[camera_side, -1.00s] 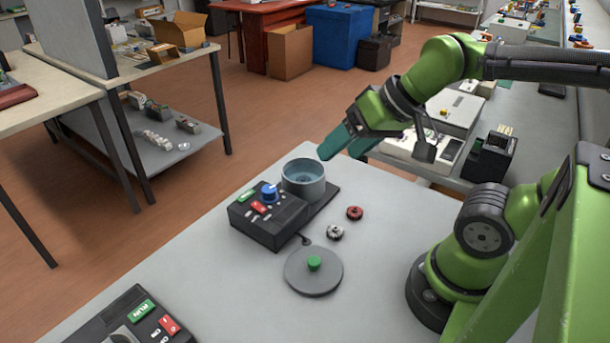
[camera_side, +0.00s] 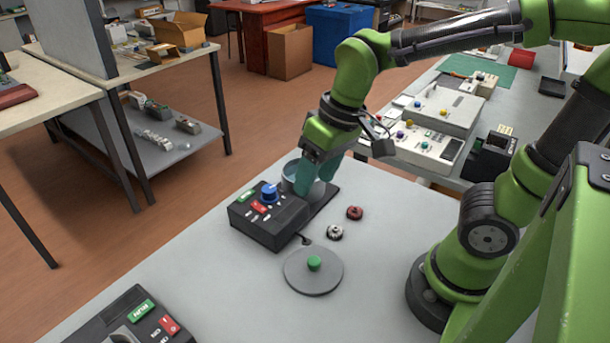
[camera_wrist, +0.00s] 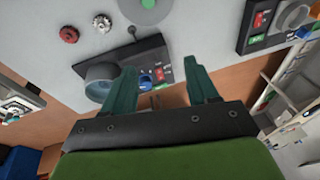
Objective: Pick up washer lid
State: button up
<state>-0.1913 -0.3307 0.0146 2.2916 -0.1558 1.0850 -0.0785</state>
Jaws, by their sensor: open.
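The washer lid (camera_side: 313,272) is a flat grey disc with a green knob (camera_side: 314,263), lying on the grey table. In the wrist view the lid (camera_wrist: 150,10) is partly cut off at the top edge. The washer (camera_side: 268,215) is a black box with a blue dial, a red switch and a grey round tub (camera_side: 292,172). My gripper (camera_side: 316,190) has teal fingers, open and empty, over the tub, which it partly hides in the side view. In the wrist view the open fingers (camera_wrist: 164,80) point towards the washer, and the lid is beyond it.
A red part (camera_side: 354,213) and a white part (camera_side: 335,232) lie on the table right of the washer. A second black control box (camera_side: 135,320) is at the near left.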

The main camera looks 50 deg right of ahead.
notch_tip(320, 180, down, 2)
jog(key=w+a+n+g+h, duration=0.1)
jog(key=a+n+g, duration=0.1)
jog(key=g, duration=0.1)
jog(key=n+g+h, duration=0.1)
send_over(314, 260)
jog(key=f, duration=0.7)
jog(key=w+f, duration=0.1)
jog(key=f, duration=0.2)
jog(key=shift+d+f, duration=0.2)
jog(key=shift+f, duration=0.05)
jog(key=shift+s+a+f, duration=0.1)
jog(key=shift+s+f, duration=0.05)
jog(key=shift+f, duration=0.8)
jog(key=shift+s+a+f, duration=0.1)
jog(key=shift+s+f, duration=0.05)
jog(key=shift+f, duration=0.85)
jog(key=shift+s+a+f, duration=0.1)
jog(key=shift+s+f, duration=0.05)
jog(key=shift+f, duration=0.8)
jog(key=shift+c, duration=0.4)
grip_shut()
